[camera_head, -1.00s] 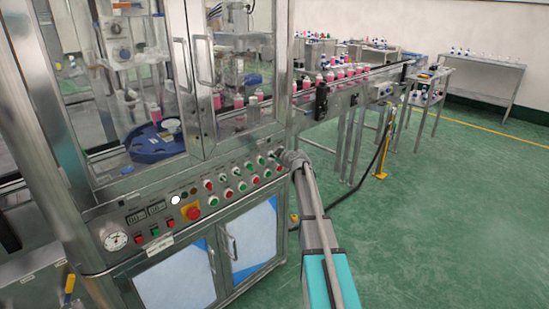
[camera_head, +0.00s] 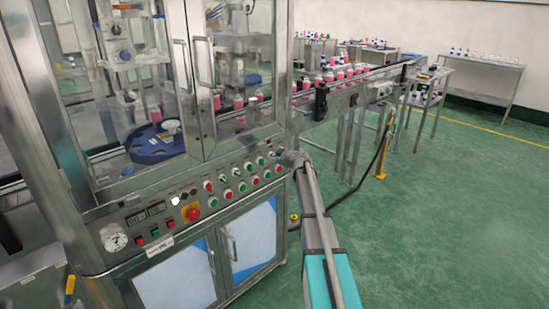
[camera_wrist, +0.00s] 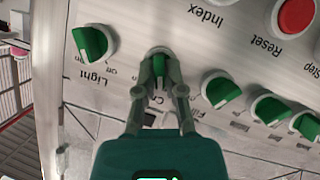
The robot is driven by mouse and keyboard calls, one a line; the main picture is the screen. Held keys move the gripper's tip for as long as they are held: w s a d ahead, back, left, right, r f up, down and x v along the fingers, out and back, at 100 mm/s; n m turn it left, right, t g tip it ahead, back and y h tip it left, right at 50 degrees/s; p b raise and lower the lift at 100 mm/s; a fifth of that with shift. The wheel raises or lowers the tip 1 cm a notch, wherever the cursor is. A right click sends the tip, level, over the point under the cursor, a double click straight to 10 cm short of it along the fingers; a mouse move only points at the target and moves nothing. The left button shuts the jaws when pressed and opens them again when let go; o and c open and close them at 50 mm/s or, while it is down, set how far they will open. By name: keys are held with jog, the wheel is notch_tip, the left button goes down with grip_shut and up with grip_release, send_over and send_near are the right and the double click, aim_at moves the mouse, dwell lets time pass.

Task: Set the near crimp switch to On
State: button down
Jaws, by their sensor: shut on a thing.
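The crimp switch (camera_wrist: 159,66) is a green rotary knob on a pale panel in the wrist view. Its label, starting "Cr", is upside down and partly covered by my fingers. My gripper (camera_wrist: 160,72) is shut on the knob, with one finger on each side. The knob's handle lies roughly upright in the picture; its exact setting cannot be told. In the head view my gripper (camera_head: 284,157) is at the right end of the sloped control panel (camera_head: 150,218), and the knob there is hidden behind it.
The Light switch (camera_wrist: 93,42) is left of the gripped knob in the wrist view. Several green switches, including one close by (camera_wrist: 220,88), are to the right. A red Reset button (camera_wrist: 296,15) is at upper right. A conveyor (camera_head: 350,88) with pink bottles runs behind; green floor lies open at right.

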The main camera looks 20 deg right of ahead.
jog(key=m+y, duration=0.1)
jog(key=m+g+y, duration=0.1)
jog(key=m, duration=0.1)
jog(key=shift+w+d, duration=0.15)
jog(key=shift+d, duration=0.05)
jog(key=m+y, duration=0.2)
jog(key=m, duration=0.1)
jog(key=shift+d+g, duration=0.15)
jog(key=shift+g, duration=0.15)
jog(key=shift+m+y, duration=0.5)
jog(key=shift+m, duration=0.1)
jog(key=c, duration=0.7)
grip_release()
jog(key=shift+c, duration=0.2)
